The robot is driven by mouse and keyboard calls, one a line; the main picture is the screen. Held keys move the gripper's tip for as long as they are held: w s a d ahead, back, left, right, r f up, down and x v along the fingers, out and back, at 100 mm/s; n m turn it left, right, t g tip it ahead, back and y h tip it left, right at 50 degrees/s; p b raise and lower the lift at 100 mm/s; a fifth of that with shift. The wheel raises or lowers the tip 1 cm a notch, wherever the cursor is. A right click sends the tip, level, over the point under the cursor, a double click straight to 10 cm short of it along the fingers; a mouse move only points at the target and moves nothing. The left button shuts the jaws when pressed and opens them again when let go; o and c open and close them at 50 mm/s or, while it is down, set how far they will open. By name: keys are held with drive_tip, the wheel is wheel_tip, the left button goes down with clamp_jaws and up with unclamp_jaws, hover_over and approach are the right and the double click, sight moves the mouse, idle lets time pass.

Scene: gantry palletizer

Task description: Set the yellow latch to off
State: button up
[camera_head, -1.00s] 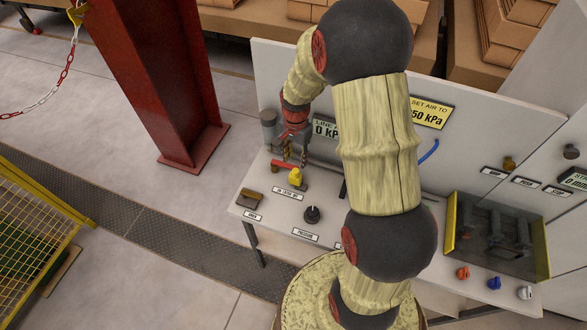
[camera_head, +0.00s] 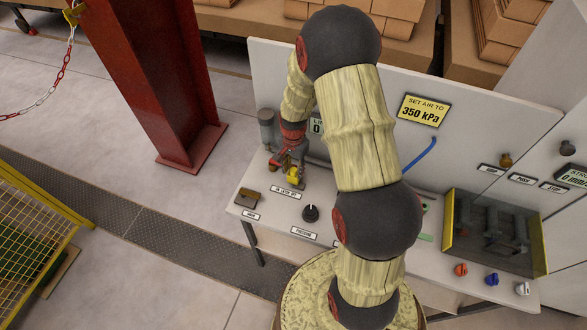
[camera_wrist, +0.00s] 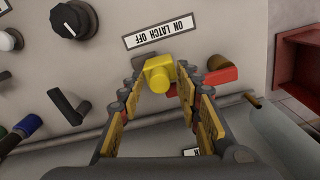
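The yellow latch (camera_head: 295,178) stands on the bench panel behind the "ON LATCH OFF" label (camera_head: 286,192). The wrist view shows the latch's yellow knob (camera_wrist: 158,74) close up, with the label (camera_wrist: 160,30) upside down beyond it. My gripper (camera_head: 292,168) is down at the latch in the head view. In the wrist view, my gripper (camera_wrist: 160,84) is open, with one fingertip on each side of the knob. Small gaps seem to show, but I cannot tell whether either finger touches it. The latch's base is partly hidden.
A red bar (camera_wrist: 220,76) lies close beside the right finger in the wrist view. A black pressure knob (camera_head: 310,213) and a brown flap (camera_head: 249,194) are nearby. A grey cylinder (camera_head: 267,130) stands behind. A red column (camera_head: 160,80) rises to the left.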

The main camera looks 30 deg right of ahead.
clamp_jaws()
idle(0.7)
